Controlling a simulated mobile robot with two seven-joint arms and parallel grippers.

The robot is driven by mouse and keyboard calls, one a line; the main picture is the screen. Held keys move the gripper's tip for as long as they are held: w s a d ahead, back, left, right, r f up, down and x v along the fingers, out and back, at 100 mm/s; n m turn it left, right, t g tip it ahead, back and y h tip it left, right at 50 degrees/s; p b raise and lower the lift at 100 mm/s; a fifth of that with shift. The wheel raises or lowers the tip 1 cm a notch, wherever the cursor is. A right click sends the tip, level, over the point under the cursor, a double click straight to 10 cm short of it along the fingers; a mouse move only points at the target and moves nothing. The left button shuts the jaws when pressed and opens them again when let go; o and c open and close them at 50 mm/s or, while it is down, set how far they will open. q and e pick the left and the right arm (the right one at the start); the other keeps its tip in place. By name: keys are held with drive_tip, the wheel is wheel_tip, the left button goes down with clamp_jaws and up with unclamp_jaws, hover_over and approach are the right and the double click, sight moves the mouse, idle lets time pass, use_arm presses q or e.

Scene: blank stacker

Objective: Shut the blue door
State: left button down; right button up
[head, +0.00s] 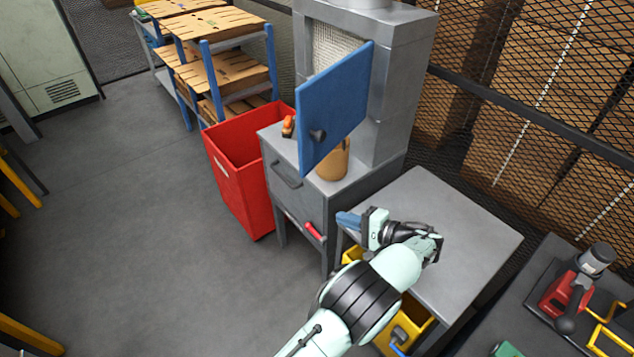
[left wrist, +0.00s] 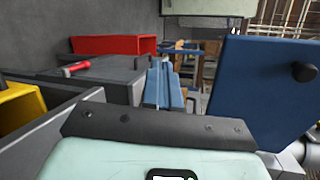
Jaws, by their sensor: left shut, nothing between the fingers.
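The blue door (head: 335,108) stands open on the grey metal cabinet (head: 397,85), swung out from the opening. Its dark round knob (head: 317,135) is near the free edge. The pale mesh interior (head: 333,45) shows behind the door. In the left wrist view the blue door (left wrist: 262,90) fills the right side, with its knob (left wrist: 304,72) at the far right. My left gripper (head: 349,220) is shut and empty, below the door in the head view and apart from it. Its blue fingers (left wrist: 163,88) show together in the left wrist view. My right gripper is not in view.
A tan container (head: 333,162) and an orange item (head: 288,126) stand on the cabinet's ledge by the door. A red bin (head: 240,185) is to the left. A bare grey table (head: 455,240) lies beside my left arm, with yellow bins (head: 405,325) below.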

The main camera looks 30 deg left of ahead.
use_arm(q)
drive_tip(key=d+r+n+y, duration=0.3)
drive_tip(key=d+r, duration=0.1)
drive_tip(key=r, duration=0.7)
approach(304, 168)
drive_tip(key=a, duration=0.7)
drive_tip(key=shift+w+p, duration=0.3)
drive_tip(key=shift+w, duration=0.1)
drive_tip(key=shift+f, duration=0.1)
